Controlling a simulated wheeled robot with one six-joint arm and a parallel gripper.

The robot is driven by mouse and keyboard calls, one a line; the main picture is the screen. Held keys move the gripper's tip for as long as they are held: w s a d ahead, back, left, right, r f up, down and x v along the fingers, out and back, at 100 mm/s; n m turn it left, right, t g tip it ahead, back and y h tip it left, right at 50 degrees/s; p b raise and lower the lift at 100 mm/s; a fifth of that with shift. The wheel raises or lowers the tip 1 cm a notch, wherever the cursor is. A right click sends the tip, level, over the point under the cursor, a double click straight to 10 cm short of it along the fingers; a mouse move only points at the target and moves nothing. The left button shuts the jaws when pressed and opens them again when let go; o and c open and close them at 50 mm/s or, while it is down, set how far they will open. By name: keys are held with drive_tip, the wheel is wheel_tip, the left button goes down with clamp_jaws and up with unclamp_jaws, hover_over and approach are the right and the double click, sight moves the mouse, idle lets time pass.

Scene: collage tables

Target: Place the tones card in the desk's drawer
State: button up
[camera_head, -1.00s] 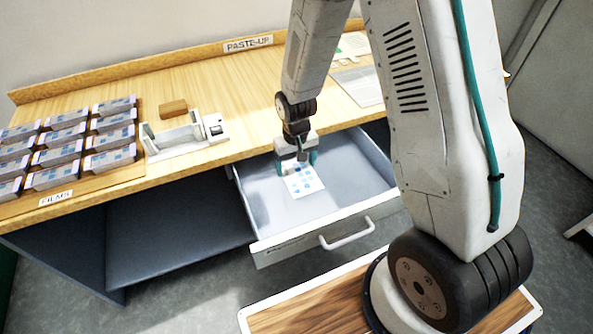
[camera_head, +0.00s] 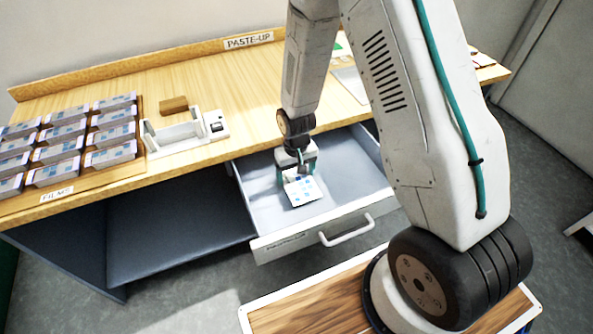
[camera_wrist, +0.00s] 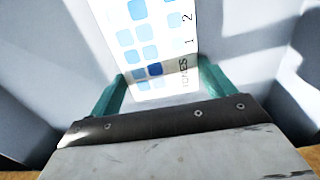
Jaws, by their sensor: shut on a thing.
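The tones card (camera_head: 303,190) is white with blue squares. In the wrist view the card (camera_wrist: 150,38) shows part of its printed name and the numbers 1 and 2. My gripper (camera_head: 298,172) is shut on the card's near end, with a teal finger at each side of it in the wrist view (camera_wrist: 160,82). The card is inside the outline of the open drawer (camera_head: 262,212), over its grey floor. I cannot tell whether the card touches the floor. The drawer is pulled out from the desk (camera_head: 245,125).
Racks of film boxes (camera_head: 62,148) stand at the left of the desk top. A white device (camera_head: 190,133) and a brown block (camera_head: 173,104) are beside them. The drawer's handle (camera_head: 347,231) faces front. A wooden-topped surface (camera_head: 310,305) lies below my arm.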

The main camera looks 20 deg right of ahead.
drive_tip(key=o, duration=0.9)
drive_tip(key=shift+f, duration=0.1)
drive_tip(key=shift+c, duration=0.2)
wheel_tip(320, 180, up, 13)
wheel_tip(320, 180, up, 11)
hover_over(296, 178)
drive_tip(key=s+d, duration=0.1)
drive_tip(key=s, duration=0.3)
drive_tip(key=s+d+r, duration=0.1)
drive_tip(key=s+r, duration=0.6)
drive_tip(key=s, duration=0.3)
drive_tip(key=s+d+r+t, duration=0.1)
drive_tip(key=s+r, duration=0.6)
drive_tip(key=s, duration=0.4)
drive_tip(key=shift+s+d+r, duration=0.2)
drive_tip(key=shift+d+r, duration=0.1)
drive_tip(key=shift+r, duration=0.1)
